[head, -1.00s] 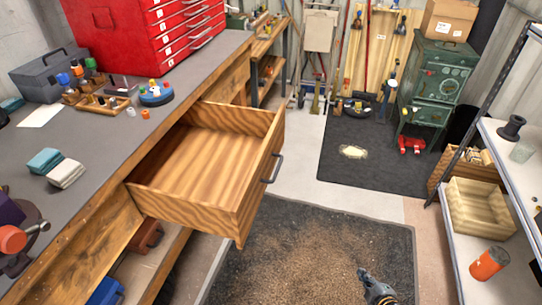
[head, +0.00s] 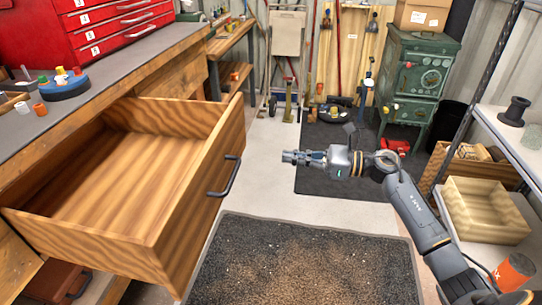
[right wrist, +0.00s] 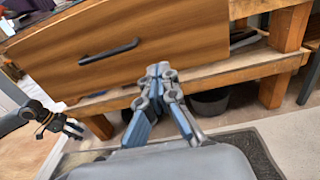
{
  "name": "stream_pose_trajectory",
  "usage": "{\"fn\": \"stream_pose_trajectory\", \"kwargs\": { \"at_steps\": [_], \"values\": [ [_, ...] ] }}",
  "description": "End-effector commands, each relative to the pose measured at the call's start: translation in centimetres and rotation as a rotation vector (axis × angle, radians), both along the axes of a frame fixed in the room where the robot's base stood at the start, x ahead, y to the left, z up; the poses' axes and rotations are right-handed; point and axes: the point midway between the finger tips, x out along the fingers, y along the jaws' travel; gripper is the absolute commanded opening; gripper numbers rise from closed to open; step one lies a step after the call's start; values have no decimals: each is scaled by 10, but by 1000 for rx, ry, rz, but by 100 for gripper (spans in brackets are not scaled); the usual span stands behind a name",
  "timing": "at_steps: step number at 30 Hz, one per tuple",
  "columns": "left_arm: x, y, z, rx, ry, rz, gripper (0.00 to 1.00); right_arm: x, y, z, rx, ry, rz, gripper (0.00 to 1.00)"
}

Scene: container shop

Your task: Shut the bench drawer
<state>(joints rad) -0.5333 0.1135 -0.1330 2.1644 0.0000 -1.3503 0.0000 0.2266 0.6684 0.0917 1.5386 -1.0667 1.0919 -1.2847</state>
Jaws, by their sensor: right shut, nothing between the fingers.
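The wooden bench drawer (head: 185,225) stands far out from the workbench, open and empty, with a dark bar handle (head: 225,177) on its front. In the right wrist view the drawer front (right wrist: 175,40) and its handle (right wrist: 108,51) show ahead of my fingers. My right gripper (head: 287,157) is shut and empty, to the right of the drawer front and apart from it, pointing left. Its closed fingertips also show in the right wrist view (right wrist: 158,72). My left gripper (right wrist: 74,130) shows small at the left of that view; its finger gap is unclear.
The grey bench top (head: 110,75) carries a red tool chest (head: 95,25) and small parts. A dark mat (head: 300,260) covers the floor before the drawer. A shelf rack (head: 470,195) with a wooden bin (head: 485,210) stands right. The floor between is clear.

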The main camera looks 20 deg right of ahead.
Motion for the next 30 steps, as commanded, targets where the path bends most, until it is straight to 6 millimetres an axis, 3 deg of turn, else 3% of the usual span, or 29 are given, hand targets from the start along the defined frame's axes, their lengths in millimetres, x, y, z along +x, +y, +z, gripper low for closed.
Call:
{"fn": "stream_pose_trajectory", "kwargs": {
  "at_steps": [16, 21, 30],
  "values": [
    [1, -1, -24, 0, 11, -2, 40, 60, 89, 2, 8, 1, -1, 0],
    [-1, -1, -28, 1, 17, -3, 40, 69, 102, 1, 7, 3, -1, 0],
    [0, -1, -29, -1, 14, -4, 40, 71, 104, 0, 5, 4, -2, 0]
  ]
}}
